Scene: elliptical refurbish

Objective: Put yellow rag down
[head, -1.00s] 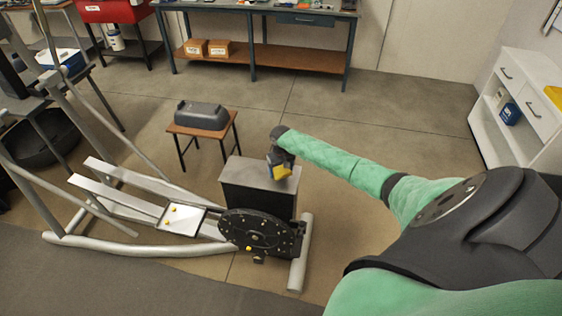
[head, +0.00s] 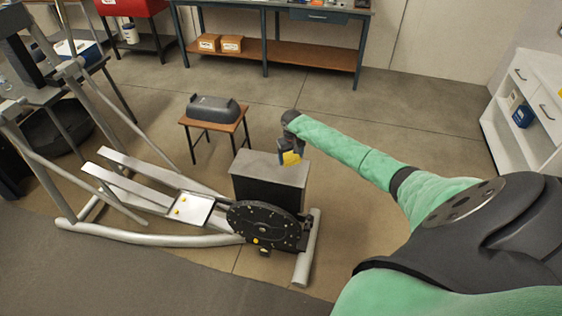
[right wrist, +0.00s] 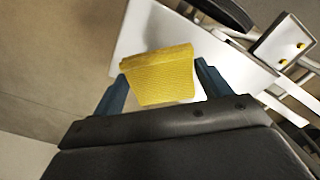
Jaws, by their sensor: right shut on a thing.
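The yellow rag (head: 291,158) is held in my right gripper (head: 289,157), over the flat top of the grey box (head: 262,167) on the elliptical. In the right wrist view the rag (right wrist: 160,76) is a ribbed yellow piece between the two blue fingers of my right gripper (right wrist: 160,84). A pale flat surface shows below it there; I cannot tell whether the rag touches it. My left gripper is not in view.
The elliptical's black disc (head: 266,225) and silver frame (head: 130,235) stand around the box. A small wooden stool (head: 215,131) with a grey cover (head: 213,109) is behind it. A white cabinet (head: 503,135) is at the right. Floor between is clear.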

